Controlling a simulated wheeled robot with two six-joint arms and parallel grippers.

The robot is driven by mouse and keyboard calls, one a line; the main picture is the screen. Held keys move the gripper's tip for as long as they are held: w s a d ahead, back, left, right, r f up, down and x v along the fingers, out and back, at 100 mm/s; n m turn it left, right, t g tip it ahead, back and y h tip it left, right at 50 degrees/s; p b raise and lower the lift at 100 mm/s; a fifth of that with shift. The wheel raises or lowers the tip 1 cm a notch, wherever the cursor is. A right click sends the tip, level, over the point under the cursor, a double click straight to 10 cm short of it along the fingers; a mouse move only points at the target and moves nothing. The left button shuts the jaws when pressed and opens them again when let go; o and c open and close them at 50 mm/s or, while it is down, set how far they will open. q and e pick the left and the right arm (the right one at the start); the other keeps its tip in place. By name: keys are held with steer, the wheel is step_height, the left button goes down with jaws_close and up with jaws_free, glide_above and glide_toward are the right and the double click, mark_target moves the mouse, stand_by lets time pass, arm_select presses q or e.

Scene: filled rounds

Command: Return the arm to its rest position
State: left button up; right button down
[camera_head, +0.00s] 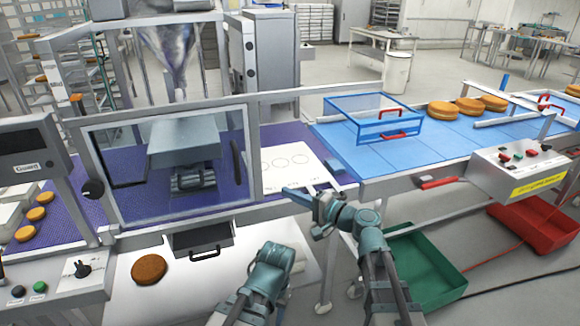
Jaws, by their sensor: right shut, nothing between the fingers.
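My right arm rises from the bottom right of the head view and bends left at the wrist. Its gripper (290,191) points left, shut and empty, just below the white sheet with drawn circles (303,165). From this view I cannot tell its exact height over the belt edge. My left arm shows only as a teal and grey link at the bottom middle. Its gripper is not visible.
A framed clear guard (249,150) stands left of my right gripper. A brown round (149,268) lies on the white surface below. Green (405,250) and red (535,232) crates sit on the floor.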

steer(key=s+d+f+n+g+h, duration=0.25)
steer(key=s+f, duration=0.25)
steer(key=f, duration=0.3)
steer(key=s+d+f+n+g+h, duration=0.2)
steer(key=s+f+n+g+h, duration=0.15)
steer(key=f, duration=0.35)
steer(key=s+d+f+g+h, duration=0.2)
steer(key=s+d+f+h, duration=0.15)
steer(key=d, duration=0.25)
steer(key=s+d+f+g+h, duration=0.1)
steer(key=s+d+f+h, duration=0.25)
steer(key=s+d, duration=0.2)
steer(key=s+a+n+g+h, duration=0.1)
steer(key=s+a+n, duration=0.3)
steer(key=a, duration=0.5)
steer(key=shift+s+r+n+g+h, duration=0.3)
steer(key=shift+s+r+h, duration=0.1)
steer(key=shift+s+h, duration=0.35)
steer(key=shift+a, duration=0.1)
